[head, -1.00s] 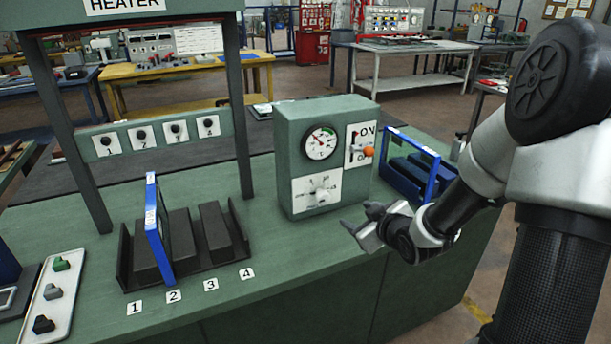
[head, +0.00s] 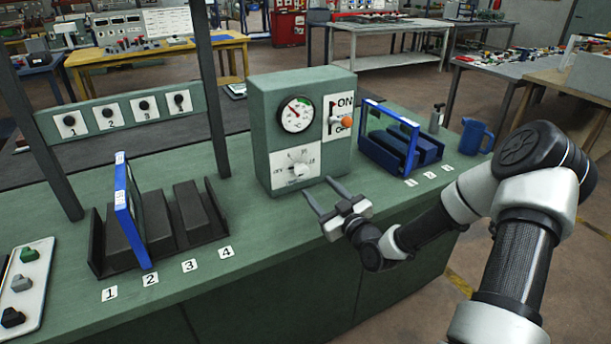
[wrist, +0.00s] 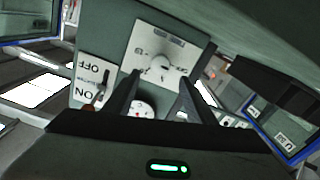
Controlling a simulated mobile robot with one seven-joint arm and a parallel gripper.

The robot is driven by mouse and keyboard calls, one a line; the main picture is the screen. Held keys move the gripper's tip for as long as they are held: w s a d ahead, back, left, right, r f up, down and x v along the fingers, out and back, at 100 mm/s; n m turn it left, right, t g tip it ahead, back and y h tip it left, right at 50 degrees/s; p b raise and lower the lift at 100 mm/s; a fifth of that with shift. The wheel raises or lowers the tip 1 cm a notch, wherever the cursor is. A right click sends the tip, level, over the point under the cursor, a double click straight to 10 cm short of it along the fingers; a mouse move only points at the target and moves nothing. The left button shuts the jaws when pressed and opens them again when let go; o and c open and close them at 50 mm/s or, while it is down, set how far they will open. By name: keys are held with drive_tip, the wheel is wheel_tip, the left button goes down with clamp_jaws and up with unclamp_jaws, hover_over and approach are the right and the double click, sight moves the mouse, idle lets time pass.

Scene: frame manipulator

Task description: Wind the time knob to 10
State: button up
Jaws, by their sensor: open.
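The time knob (head: 299,169) is a light grey dial on a white plate (head: 276,160), low on the front of a green control box (head: 262,105). Its pointer direction is too small to read surely. In the wrist view the knob (wrist: 162,70) shows upside down, just beyond and between the fingertips. My gripper (head: 322,193) is open and empty, in front of the box and a little below and right of the knob. The fingers point toward the box and appear apart from the knob.
A red-needled gauge (head: 296,114) sits above the knob, with an ON/OFF switch with an orange tip (head: 346,122) to its right. A blue frame (head: 410,135) stands in a rack at right. Another blue frame (head: 128,215) stands in the left rack. The bench front is clear.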

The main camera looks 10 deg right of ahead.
sight(304, 173)
drive_tip(key=x, duration=0.8)
drive_tip(key=shift+w+a, duration=0.1)
drive_tip(key=shift+w, duration=0.25)
drive_tip(key=c, duration=1)
drive_tip(key=shift+c, duration=0.2)
